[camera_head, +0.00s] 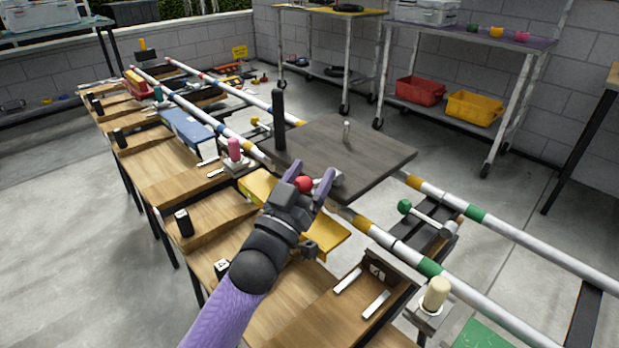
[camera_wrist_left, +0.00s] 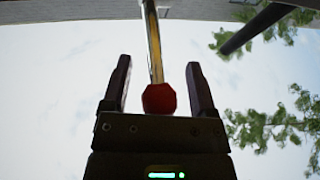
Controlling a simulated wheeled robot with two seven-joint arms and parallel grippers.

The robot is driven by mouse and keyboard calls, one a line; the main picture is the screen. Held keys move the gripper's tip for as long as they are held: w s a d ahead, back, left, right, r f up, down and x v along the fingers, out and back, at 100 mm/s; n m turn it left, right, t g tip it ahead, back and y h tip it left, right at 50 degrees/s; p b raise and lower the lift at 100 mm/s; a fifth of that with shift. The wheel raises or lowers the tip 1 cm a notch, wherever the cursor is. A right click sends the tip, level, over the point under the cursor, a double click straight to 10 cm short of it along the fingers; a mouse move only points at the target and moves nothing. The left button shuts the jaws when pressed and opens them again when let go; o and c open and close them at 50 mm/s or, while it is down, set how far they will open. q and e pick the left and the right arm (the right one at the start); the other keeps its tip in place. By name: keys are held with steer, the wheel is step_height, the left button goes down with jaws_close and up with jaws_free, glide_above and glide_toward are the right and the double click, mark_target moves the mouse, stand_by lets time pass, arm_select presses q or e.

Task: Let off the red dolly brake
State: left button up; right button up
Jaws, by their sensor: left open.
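The red ball-shaped knob (camera_head: 304,184) of the dolly brake sits at the near edge of the dark dolly platform (camera_head: 350,145). In the left wrist view the red knob (camera_wrist_left: 159,98) is between my two fingers, at the end of a yellowish bar (camera_wrist_left: 154,45). My left gripper (camera_head: 308,182) is open around the knob, with a gap on each side in the wrist view. The lever below the knob is partly hidden by my fingers. My right gripper is in neither view.
The dolly rides on two striped rails (camera_head: 478,310). A black post (camera_head: 279,120) stands on its left corner. A green-knobbed lever (camera_head: 404,207) is to the right. Stepped wooden benches (camera_head: 160,170) line the left.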

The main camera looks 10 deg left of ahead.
arm_select(q)
jaws_close()
stand_by(1.4)
